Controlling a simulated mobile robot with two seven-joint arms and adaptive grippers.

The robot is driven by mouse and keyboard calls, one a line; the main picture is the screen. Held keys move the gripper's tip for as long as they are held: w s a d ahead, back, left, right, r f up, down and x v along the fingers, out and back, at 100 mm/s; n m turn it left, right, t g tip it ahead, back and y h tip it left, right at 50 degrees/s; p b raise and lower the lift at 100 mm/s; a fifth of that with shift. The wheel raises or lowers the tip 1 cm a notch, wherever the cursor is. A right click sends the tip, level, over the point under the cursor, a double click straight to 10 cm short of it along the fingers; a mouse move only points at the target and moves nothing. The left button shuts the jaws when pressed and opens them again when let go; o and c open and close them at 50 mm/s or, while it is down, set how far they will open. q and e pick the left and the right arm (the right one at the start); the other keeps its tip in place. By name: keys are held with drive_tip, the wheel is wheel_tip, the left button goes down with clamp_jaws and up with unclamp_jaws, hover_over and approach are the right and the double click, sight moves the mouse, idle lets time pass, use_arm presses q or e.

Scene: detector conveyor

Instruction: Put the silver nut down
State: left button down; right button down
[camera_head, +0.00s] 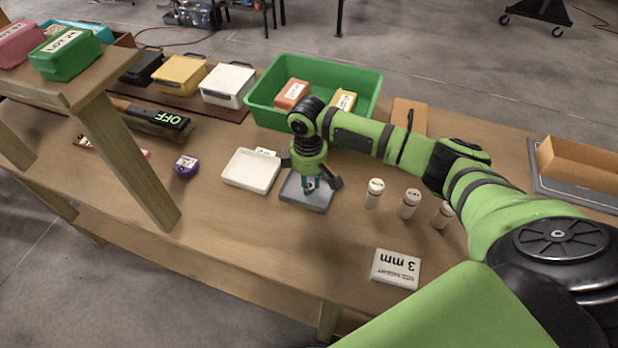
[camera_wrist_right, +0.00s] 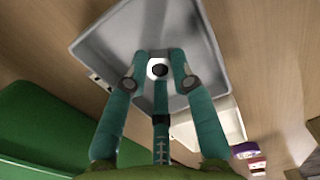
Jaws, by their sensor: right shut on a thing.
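My right gripper (camera_head: 310,184) points down over a small grey tray (camera_head: 306,203) on the table, with its fingertips at or just above the tray floor. In the right wrist view its teal fingers (camera_wrist_right: 158,72) close around the silver nut (camera_wrist_right: 158,67), a small bright ring with a dark centre. The grey tray (camera_wrist_right: 225,50) spreads out behind the nut there. Whether the nut touches the tray floor cannot be told. In the head view the nut is too small and covered to make out. My left gripper is not in view.
A white tray (camera_head: 251,171) sits just left of the grey one. A green bin (camera_head: 262,105) with boxes stands behind. Several white bottles (camera_head: 374,193) stand to the right. A "3 mm" sign (camera_head: 396,268) lies in front, and a purple object (camera_head: 186,166) lies left.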

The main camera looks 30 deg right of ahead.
drive_tip(key=shift+f, duration=0.2)
drive_tip(key=c, duration=1)
unclamp_jaws()
drive_tip(key=shift+c, duration=0.2)
wheel_tip(320, 180, up, 12)
drive_tip(key=b, duration=0.1)
drive_tip(key=shift+r+b, duration=0.15)
drive_tip(key=shift+b, duration=0.25)
drive_tip(key=shift+a, duration=0.1)
